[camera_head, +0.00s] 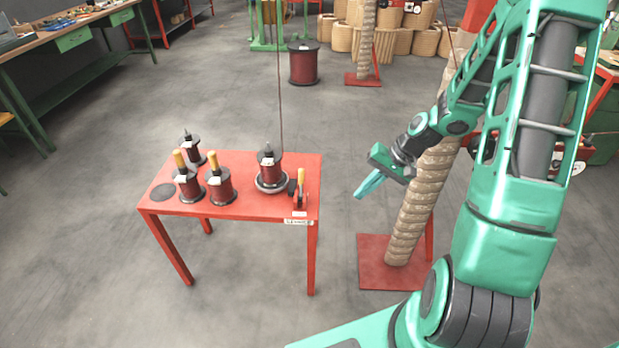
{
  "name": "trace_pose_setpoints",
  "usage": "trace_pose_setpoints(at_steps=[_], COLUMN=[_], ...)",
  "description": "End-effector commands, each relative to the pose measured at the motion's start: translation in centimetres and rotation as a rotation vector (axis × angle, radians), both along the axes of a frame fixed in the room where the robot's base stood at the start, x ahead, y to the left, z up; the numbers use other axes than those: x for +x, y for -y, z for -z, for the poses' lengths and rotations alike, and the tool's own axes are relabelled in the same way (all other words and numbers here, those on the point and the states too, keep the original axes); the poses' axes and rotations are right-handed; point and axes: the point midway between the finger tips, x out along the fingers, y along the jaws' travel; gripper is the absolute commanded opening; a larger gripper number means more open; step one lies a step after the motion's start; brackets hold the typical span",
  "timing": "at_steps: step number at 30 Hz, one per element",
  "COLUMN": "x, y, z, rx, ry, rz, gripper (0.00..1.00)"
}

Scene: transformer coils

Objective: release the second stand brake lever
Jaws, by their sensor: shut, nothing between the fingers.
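A red table (252,208) stands left of my arm. A brake lever with a yellow handle (301,177) stands upright at its right end, beside a dark red wire spool (270,166) on a round grey stand (272,187). A small label (298,222) is on the table edge below the lever; I cannot read it clearly. My gripper (362,192) is shut and empty, in the air to the right of the lever and apart from it. It points down and left. Whether the lever is engaged is too small to tell.
Several spools (221,190) stand on the table's left half, two with yellow handles on top. A dark disc (163,192) is at the left corner. A wire rises from the stand spool. A rope-wrapped column (416,205) on a red base is behind my gripper.

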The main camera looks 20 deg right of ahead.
Motion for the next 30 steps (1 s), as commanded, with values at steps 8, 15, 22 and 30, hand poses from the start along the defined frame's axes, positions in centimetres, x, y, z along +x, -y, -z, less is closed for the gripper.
trace_pose_setpoints(at_steps=[8, 15, 22, 30], x=[3.8, 7.2, 10.3, 13.2], y=[-2.0, -3.2, -3.4, -2.4], z=[3.6, 5.5, 6.6, 7.2], rx=[0.196, 0.375, 0.552, 0.722], ry=[0.064, 0.126, 0.188, 0.249], rz=[0.111, 0.241, 0.393, 0.565], gripper=[0.00, 0.00, 0.00, 0.00])
